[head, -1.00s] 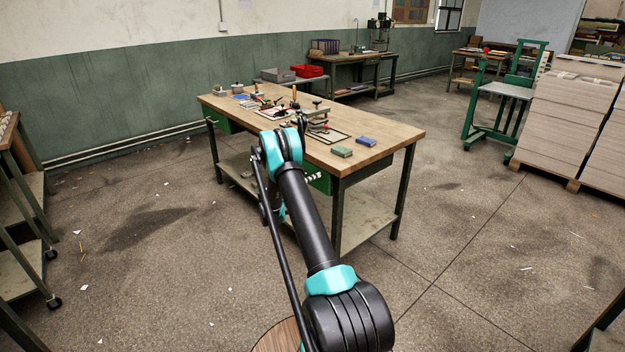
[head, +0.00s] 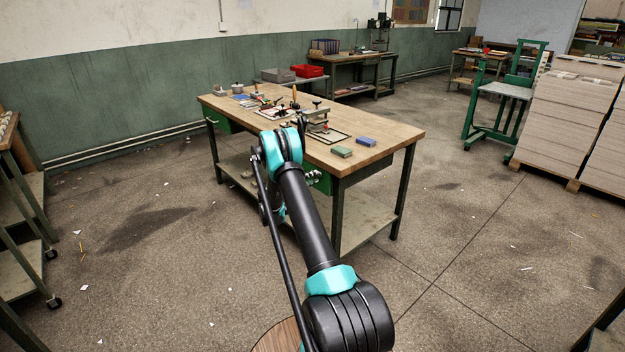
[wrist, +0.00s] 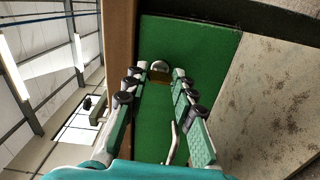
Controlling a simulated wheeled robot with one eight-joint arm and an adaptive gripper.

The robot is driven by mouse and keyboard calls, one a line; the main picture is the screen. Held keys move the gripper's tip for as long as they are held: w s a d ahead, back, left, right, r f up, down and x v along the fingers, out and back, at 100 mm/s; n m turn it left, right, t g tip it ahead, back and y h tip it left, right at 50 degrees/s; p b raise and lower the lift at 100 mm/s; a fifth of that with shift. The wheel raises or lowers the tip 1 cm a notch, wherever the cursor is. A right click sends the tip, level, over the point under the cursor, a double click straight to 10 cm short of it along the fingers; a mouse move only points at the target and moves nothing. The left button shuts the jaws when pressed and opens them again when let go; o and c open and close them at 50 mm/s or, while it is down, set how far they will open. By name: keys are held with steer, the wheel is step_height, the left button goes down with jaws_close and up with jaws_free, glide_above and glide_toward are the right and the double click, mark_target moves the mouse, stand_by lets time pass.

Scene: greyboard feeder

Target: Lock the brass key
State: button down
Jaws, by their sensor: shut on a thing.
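My gripper (wrist: 159,73) is at the green drawer front (wrist: 200,45) under the bench's wooden top, with its two fingers either side of a small lock. The wrist view is turned sideways. A round silvery lock face (wrist: 161,66) shows between the fingertips, with a small brownish-gold piece, the brass key (wrist: 159,80), in front of it. The fingers are shut on the key, though its exact turn is too small to read. In the head view my gripper (head: 312,179) is small beside the drawer, and the key is not discernible.
The workbench (head: 400,134) carries small tools, a framed plate, a green block (head: 342,152) and a blue block (head: 365,141). A pale metal handle (wrist: 172,142) shows below the lock in the wrist view. A lower shelf (head: 368,218) lies beneath the drawer. Floor around is open.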

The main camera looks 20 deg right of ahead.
steer(key=shift+n, duration=0.6)
steer(key=c, duration=1.2)
jaws_free()
steer(key=v, duration=1.2)
